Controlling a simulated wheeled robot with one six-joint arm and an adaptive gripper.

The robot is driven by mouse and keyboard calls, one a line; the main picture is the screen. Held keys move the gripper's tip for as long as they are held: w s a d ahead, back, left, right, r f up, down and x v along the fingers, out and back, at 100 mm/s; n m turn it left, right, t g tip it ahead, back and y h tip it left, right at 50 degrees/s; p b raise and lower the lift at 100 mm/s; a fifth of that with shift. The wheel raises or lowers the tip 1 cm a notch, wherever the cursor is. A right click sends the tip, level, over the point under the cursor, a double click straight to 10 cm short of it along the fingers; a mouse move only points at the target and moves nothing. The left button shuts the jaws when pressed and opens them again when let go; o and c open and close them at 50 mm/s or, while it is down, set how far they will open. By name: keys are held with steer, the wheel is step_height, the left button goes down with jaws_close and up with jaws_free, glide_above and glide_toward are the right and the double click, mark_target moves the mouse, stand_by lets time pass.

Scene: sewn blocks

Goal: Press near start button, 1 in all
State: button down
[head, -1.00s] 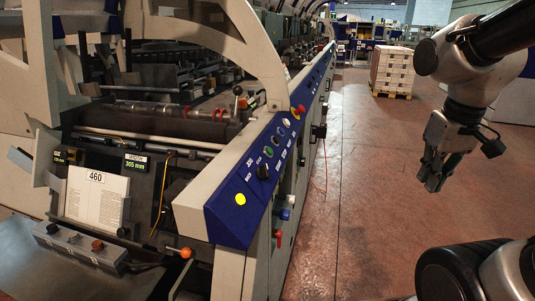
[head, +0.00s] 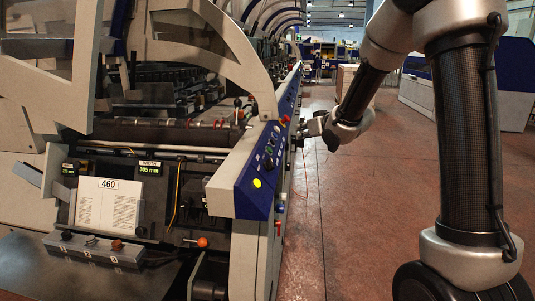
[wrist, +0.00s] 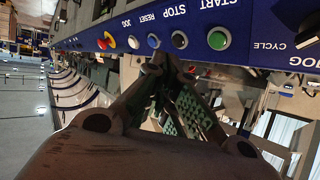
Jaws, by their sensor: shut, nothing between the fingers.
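The green start button (wrist: 219,38) sits on the blue control panel (wrist: 262,50) under the START label in the wrist view. My gripper (wrist: 166,60) is shut and empty. Its tips appear just below the row, between the blue and pale buttons, left of the green one. I cannot tell its exact gap to the panel. In the head view my gripper (head: 304,130) is at the panel's right side.
A red mushroom button (wrist: 107,41) is farther left on the panel. In the head view a yellow round light (head: 257,183) marks the panel's near end. The machine (head: 110,150) fills the left side. Open red floor (head: 350,220) lies to the right of the machine.

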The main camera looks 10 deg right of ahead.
mark_target(269, 150)
steer(key=shift+w+a+r+t+y, duration=0.1)
steer(key=shift+a+r+t+y, duration=0.15)
steer(key=shift+r, duration=0.25)
steer(key=shift+w+a+r+t+y, duration=0.15)
steer(key=shift+a+r, duration=0.15)
steer(key=shift+r, duration=0.2)
steer(key=shift+f, duration=0.1)
steer(key=shift+w+a+f, duration=0.35)
steer(key=shift+a+f, duration=0.55)
steer(key=shift+a, duration=0.15)
steer(key=shift+w+a+f, duration=0.35)
steer(key=shift+a+f, duration=0.6)
steer(key=shift+a, duration=0.15)
steer(key=shift+w+a+f, duration=0.35)
steer(key=shift+a+f, duration=0.55)
steer(key=shift+a, duration=0.15)
steer(key=shift+a, duration=0.1)
steer(key=shift+a+f, duration=0.25)
steer(key=shift+w+a+f, duration=0.15)
steer(key=shift+a+f, duration=0.15)
steer(key=shift+s+d+r, duration=0.2)
steer(key=shift+d+r, duration=0.35)
steer(key=shift+d, duration=0.1)
